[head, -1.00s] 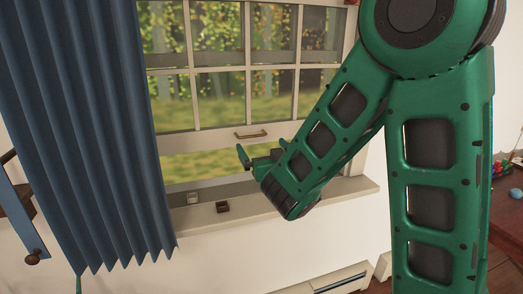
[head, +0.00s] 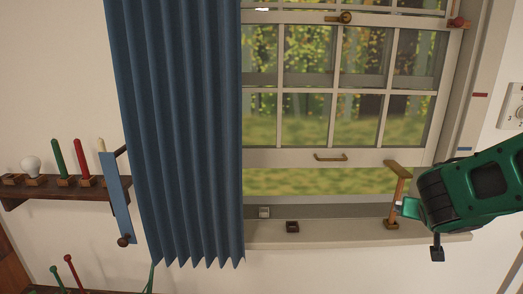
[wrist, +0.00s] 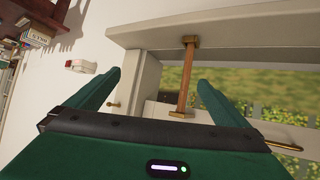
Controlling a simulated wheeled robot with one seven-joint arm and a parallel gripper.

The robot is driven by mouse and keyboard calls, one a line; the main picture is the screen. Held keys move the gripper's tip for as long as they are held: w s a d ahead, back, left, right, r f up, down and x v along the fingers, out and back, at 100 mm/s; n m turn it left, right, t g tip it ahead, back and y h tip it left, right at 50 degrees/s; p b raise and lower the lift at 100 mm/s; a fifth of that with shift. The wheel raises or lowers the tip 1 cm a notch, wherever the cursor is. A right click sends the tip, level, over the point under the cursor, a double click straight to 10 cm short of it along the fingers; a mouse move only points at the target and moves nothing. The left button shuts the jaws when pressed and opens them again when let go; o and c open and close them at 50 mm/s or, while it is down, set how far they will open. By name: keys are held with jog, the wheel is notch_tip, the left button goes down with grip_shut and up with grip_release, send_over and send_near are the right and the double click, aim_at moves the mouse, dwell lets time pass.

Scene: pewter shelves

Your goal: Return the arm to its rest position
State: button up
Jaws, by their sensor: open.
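My gripper (head: 420,232) is at the right of the head view, just in front of the window sill. Its two green fingers are spread apart and hold nothing. In the wrist view my gripper (wrist: 158,78) faces the window. A wooden prop stick (head: 397,192) stands upright on the sill, under the raised window sash. In the wrist view the prop (wrist: 187,75) shows between the fingers, nearer the right one. I cannot tell how far beyond the fingertips it is. Most of my arm is outside the head view.
The window sash (head: 300,157) is raised above the sill (head: 340,232). A small dark block (head: 292,227) and a pale one (head: 264,212) sit there. A blue curtain (head: 185,130) hangs at the left, beside a wall shelf (head: 60,190) with candles and a bulb.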

jog(key=s+d+f+m+g+y, duration=0.1)
jog(key=s+f+g, duration=0.15)
jog(key=s, duration=0.45)
jog(key=s+d+f+g+y, duration=0.1)
jog(key=s+g, duration=0.2)
jog(key=s, duration=0.5)
jog(key=s+a+g+y, duration=0.2)
jog(key=s, duration=0.5)
jog(key=s+a+g+y, duration=0.2)
jog(key=s+a, duration=0.1)
jog(key=s, duration=0.3)
jog(key=shift+s+a+r+n+y, duration=0.2)
jog(key=shift+s+a+n+y, duration=0.1)
jog(key=shift+s+a, duration=0.1)
jog(key=shift+w+f, duration=0.25)
jog(key=shift+w, duration=0.4)
